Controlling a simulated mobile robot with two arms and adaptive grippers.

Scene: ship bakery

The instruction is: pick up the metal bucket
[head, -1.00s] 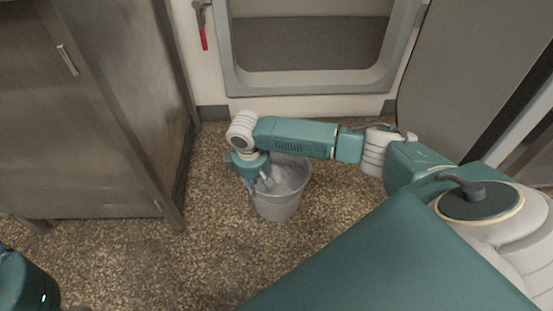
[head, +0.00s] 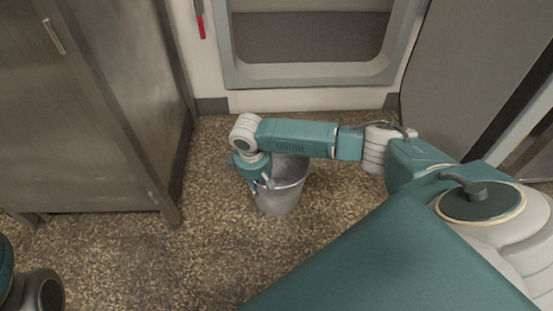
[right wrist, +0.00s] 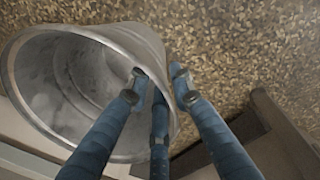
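The grey metal bucket (head: 281,201) stands upright on the speckled floor, its open mouth up. It looks empty where its inside shows. My right gripper (head: 262,184) is at the left side of its rim. In the right wrist view the bucket (right wrist: 85,85) fills the left part. My right gripper (right wrist: 161,82) straddles its rim there: one finger overlaps the mouth, another is outside the wall. The fingertips are apart and do not look clamped on the rim. Part of the bucket's left side is hidden by the gripper. My left gripper is out of view.
A dark metal cabinet (head: 85,120) stands to the left, its leg near the bucket. A wall with a grey-framed opening (head: 310,76) is behind. A grey panel (head: 470,70) stands at the right. Floor is clear in front of the bucket.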

